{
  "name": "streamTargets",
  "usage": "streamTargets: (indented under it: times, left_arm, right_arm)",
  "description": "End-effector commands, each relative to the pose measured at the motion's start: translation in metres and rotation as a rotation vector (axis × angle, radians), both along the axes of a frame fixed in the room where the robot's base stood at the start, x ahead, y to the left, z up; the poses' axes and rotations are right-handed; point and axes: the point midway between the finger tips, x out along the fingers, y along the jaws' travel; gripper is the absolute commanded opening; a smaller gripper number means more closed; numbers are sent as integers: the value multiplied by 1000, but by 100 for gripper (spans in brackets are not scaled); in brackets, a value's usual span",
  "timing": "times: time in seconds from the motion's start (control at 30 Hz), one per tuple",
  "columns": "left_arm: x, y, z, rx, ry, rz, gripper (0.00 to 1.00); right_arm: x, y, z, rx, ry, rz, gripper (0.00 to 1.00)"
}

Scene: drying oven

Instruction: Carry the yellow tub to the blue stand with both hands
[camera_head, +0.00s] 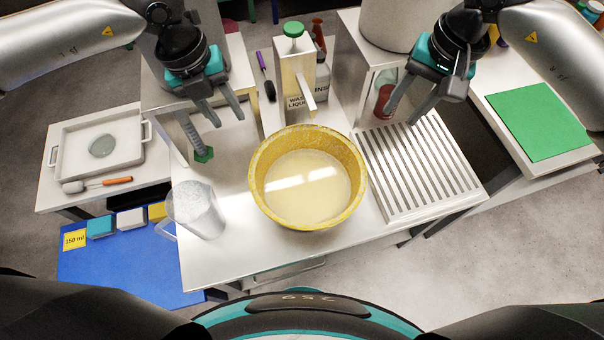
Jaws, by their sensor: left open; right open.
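The yellow tub (350,152) stands upright on the metal worktop in the middle and holds a pale, cloudy liquid. The blue stand (130,264) is at the lower left, lower than the worktop. My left gripper (229,121) is open and empty, above and to the left of the tub's far side. My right gripper (400,120) is open and empty, above the slatted rack to the upper right of the tub. Neither gripper touches the tub.
A clear jug (199,210) stands close left of the tub, and a slatted metal rack (420,170) lies close right. A soap dispenser (296,75) stands behind it. Sponges (131,219) and a yellow "150 ml" label (75,240) occupy the stand's back; its front is clear.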

Motion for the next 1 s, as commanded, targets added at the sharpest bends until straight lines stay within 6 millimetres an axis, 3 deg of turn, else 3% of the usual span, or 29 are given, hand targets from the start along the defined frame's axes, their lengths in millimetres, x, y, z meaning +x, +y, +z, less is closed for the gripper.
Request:
streamTargets:
  times: [0.03,0.6,0.8,1.0]
  left_arm:
    - [0,0,-18,0,1,-1,41]
    - [0,0,-144,0,0,0,41]
    - [0,0,-164,-1,0,0,41]
    - [0,0,-165,-1,-1,0,41]
  right_arm:
    - [0,0,-19,-1,0,0,43]
    - [-1,0,-145,0,0,0,43]
    - [0,0,-164,0,0,0,43]
    - [0,0,-165,0,-1,0,43]
